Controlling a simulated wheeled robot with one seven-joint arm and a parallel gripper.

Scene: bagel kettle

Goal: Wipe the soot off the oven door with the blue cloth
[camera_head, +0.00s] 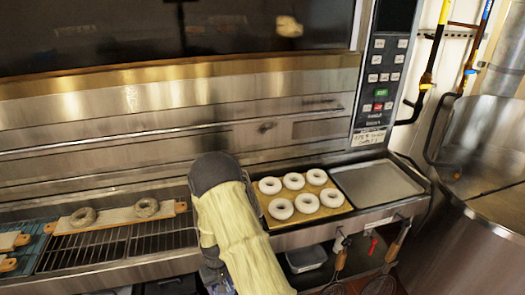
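The oven front (150,110) is brushed steel with a long horizontal bar, below a dark glass window (120,30). A small dark smudge (266,127) shows on the steel right of centre, and a fainter dark mark (318,101) lies up and right of it. I cannot tell for sure whether these are soot. My arm rises from the bottom middle in front of the counter and bends at a dark grey joint. I see no blue cloth.
A tray of several white bagels (325,190) and an empty metal tray (378,183) sit on the counter right of my arm. Bagels on a board (108,216) lie on a wire rack at left. A control panel (382,75) and a large steel kettle (475,150) stand at right.

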